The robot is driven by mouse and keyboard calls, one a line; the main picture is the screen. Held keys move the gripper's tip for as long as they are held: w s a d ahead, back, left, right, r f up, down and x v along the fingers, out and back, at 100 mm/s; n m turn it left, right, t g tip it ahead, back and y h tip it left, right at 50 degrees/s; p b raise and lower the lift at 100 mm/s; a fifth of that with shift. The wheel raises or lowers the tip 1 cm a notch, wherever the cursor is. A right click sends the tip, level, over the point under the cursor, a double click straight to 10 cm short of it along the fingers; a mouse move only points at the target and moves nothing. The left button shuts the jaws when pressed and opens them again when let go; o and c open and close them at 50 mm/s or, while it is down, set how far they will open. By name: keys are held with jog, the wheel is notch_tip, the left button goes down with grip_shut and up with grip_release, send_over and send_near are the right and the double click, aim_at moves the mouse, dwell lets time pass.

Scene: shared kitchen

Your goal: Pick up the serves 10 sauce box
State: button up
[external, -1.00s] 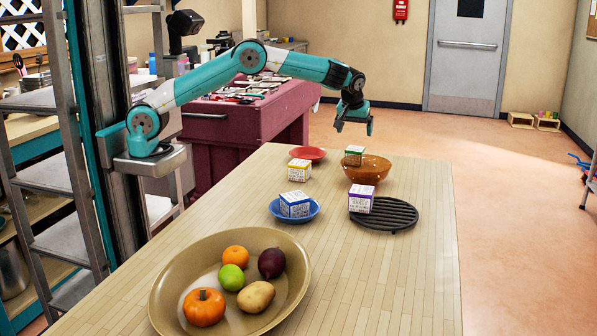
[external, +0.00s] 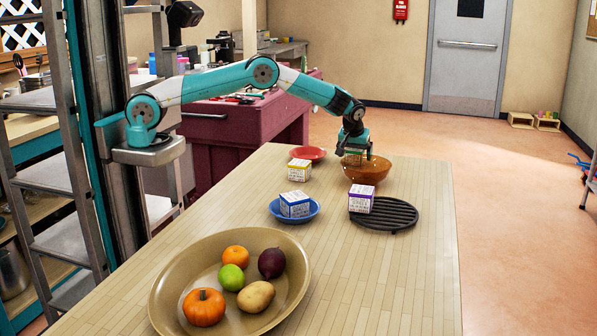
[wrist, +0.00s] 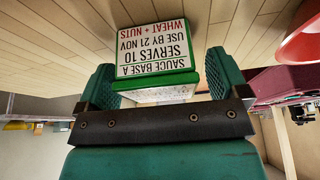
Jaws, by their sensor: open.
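The serves 10 sauce box (wrist: 155,45) is a white box with green edges. In the wrist view its label reads upside down: sauce base A, serves 10, use by 21 Nov, wheat + nuts. My gripper (wrist: 162,78) is open, with one green finger at each side of the box; small gaps seem to show. In the external view my gripper (external: 357,154) points down over the box (external: 353,160), which it partly hides. The box is at the back left of a brown bowl (external: 368,174); I cannot tell whether it is inside or behind it.
A yellow-edged box (external: 299,171) stands to the left, near a red plate (external: 308,153). A blue-edged box (external: 294,204) sits on a blue plate (external: 275,211). A purple-edged box (external: 361,198) rests on a black grill trivet (external: 400,215). A large tan bowl (external: 165,290) holds produce.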

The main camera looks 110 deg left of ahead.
jog(key=c, duration=1.1)
jog(key=shift+r, duration=0.1)
notch_tip(320, 180, up, 20)
jog(key=p, duration=0.3)
jog(key=shift+p, duration=0.3)
